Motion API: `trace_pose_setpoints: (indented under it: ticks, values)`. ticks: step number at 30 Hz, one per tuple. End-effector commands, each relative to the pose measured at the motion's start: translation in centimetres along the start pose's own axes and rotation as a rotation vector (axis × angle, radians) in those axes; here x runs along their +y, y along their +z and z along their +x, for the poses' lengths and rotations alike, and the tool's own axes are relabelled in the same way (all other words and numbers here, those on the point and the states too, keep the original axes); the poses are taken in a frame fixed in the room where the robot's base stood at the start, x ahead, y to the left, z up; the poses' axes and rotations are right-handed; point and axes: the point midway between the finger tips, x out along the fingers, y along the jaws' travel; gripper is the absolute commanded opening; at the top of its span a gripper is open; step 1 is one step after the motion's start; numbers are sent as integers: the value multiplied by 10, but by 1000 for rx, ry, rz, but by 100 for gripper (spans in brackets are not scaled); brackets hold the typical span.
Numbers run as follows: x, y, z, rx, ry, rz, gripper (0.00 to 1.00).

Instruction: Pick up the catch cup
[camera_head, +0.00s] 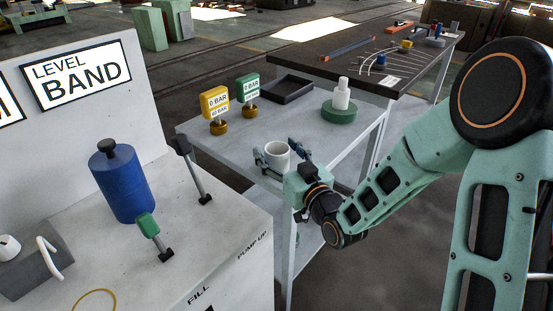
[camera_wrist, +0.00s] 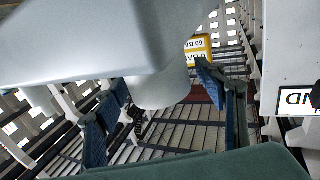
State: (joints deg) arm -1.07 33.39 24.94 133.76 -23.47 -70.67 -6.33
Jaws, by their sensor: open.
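The catch cup is a white open-topped cup (camera_head: 277,153) standing upright near the front edge of the grey table (camera_head: 232,161). My gripper (camera_head: 281,151) is open at table height, with one finger on each side of the cup. The wrist view looks upside down; the pale cup (camera_wrist: 160,91) there hangs from the tabletop (camera_wrist: 100,45), between the blue-padded fingers of my gripper (camera_wrist: 162,84). A gap shows on the right finger's side. The cup's lower front is partly hidden by my gripper in the head view.
Yellow (camera_head: 215,108) and green (camera_head: 248,91) gauges stand behind the cup. A dark tray (camera_head: 286,90) and a white bottle (camera_head: 342,94) on a green round base (camera_head: 339,113) are farther back. A white bench (camera_head: 215,235) with a blue cylinder (camera_head: 121,186) and levers stands left.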

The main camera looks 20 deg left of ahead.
Motion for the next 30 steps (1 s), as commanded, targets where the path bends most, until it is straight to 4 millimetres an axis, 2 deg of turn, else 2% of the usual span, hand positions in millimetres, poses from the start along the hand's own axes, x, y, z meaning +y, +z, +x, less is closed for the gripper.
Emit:
trace_pose_setpoints:
  ticks: [1,13,23,30]
  values:
    - [0,0,0,0,0,0,61]
    - [0,0,0,1,0,0,19]
    - [0,-2,2,1,0,-1,19]
    - [2,-14,10,2,1,-1,19]
